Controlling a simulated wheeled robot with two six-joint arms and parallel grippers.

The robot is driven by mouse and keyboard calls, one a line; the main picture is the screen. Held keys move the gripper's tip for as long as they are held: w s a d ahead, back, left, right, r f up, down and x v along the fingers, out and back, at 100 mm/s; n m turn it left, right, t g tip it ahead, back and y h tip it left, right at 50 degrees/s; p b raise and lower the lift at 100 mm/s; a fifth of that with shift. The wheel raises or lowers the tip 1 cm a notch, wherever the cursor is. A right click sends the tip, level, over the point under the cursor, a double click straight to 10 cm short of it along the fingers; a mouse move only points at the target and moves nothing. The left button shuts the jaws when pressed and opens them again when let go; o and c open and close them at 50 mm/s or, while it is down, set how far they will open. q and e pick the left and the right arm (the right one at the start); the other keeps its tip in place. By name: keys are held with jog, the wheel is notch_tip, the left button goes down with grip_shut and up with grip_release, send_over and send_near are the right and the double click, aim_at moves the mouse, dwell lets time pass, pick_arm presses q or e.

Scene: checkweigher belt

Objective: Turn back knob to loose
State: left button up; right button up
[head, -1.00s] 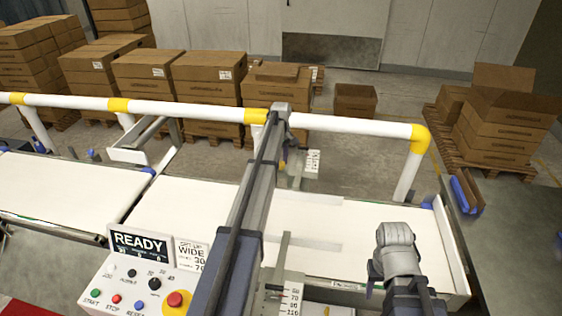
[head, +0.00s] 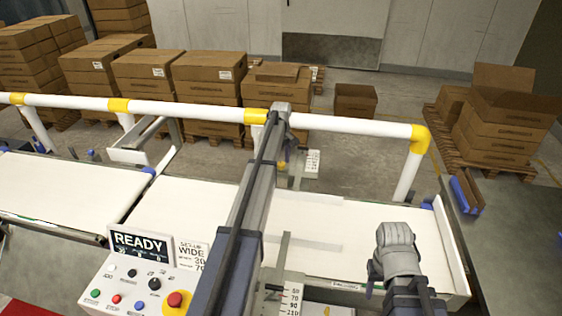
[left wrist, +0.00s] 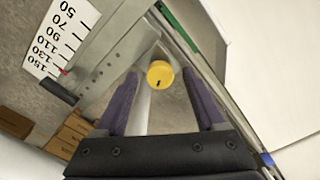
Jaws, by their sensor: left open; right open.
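The back knob (left wrist: 160,74) is round and yellow with a small dark mark near its rim. In the left wrist view it sits between my left gripper's fingertips (left wrist: 161,80), with a gap on each side. Whether the tips reach around it or stop short of it in depth I cannot tell. In the head view my left arm reaches across the belt, and my left gripper (head: 287,150) hangs beyond the belt's far edge, open. The knob is only a small yellow spot (head: 282,164) there. My right gripper (head: 374,280) is over the belt's near right part; its fingertips are hidden.
A back scale plate (left wrist: 62,38) stands beside the knob. A white rail with yellow joints (head: 350,125) runs behind the belt (head: 375,245). The control panel (head: 130,285) reads READY; its set-up card (head: 190,255) reads WIDE. A front scale (head: 291,298) is at the near edge.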

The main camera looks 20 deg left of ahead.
aim_at(281, 164)
pick_arm(q)
jog(key=shift+r+p, duration=3.8)
jog(key=shift+r, duration=0.1)
jog(key=shift+s+d+f, duration=0.1)
jog(key=shift+d, duration=0.05)
jog(key=s+d+f+m+b, duration=0.2)
jog(key=s+d+m, duration=0.4)
jog(key=s+d, duration=0.65)
jog(key=s+d+f+m+b, duration=0.15)
jog(key=s+d+m, duration=0.35)
jog(key=s+d, duration=0.75)
jog(key=s+d+f+m+y+b, duration=0.1)
jog(key=s+d+m, duration=0.5)
jog(key=s, duration=0.6)
jog(key=shift+s+d, duration=0.4)
jog(key=shift+d, duration=0.65)
